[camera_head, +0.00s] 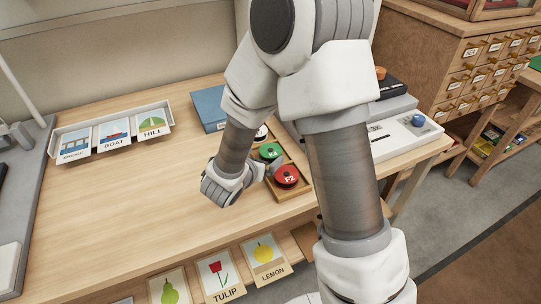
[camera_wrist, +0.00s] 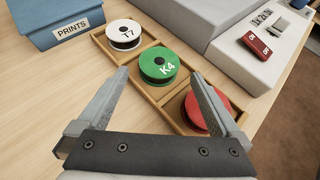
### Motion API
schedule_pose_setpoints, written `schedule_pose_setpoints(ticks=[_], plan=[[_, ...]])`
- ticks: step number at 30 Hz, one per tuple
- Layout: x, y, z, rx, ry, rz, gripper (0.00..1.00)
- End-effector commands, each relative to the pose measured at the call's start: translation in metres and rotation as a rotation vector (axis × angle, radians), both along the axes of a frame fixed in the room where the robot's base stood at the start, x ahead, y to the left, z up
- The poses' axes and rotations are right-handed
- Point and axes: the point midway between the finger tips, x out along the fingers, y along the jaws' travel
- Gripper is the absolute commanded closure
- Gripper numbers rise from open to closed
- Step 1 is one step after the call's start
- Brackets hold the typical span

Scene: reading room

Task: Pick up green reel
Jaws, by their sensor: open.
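The green reel (camera_wrist: 159,65), marked K4, lies in the middle compartment of a wooden tray (camera_wrist: 161,105). In the head view the green reel (camera_head: 270,151) shows partly beside my arm. My gripper (camera_wrist: 163,81) is open, and its two fingers reach toward the tray on either side of the green reel's near edge in the wrist picture. I cannot tell its exact height above the reel. Nothing is between the fingers' inner faces that I can see as held. In the head view my gripper's fingertips (camera_head: 268,166) are near the tray, partly hidden.
A white reel (camera_wrist: 124,34) marked T7 and a red reel (camera_wrist: 208,107) lie in the neighbouring compartments; my right finger overlaps the red one. A blue PRINTS box (camera_wrist: 60,22) and a grey-white device (camera_wrist: 245,40) stand close by.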

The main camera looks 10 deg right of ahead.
Motion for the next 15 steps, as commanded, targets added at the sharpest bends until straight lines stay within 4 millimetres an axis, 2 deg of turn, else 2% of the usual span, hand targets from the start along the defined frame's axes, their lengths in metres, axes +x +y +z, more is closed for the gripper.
schedule_pose_setpoints(ticks=[7, 15], plan=[[0.011, -0.007, -0.008, -0.001, 0.001, -0.002, 0.0], [0.039, -0.026, -0.026, 0.001, -0.001, -0.004, 0.0]])
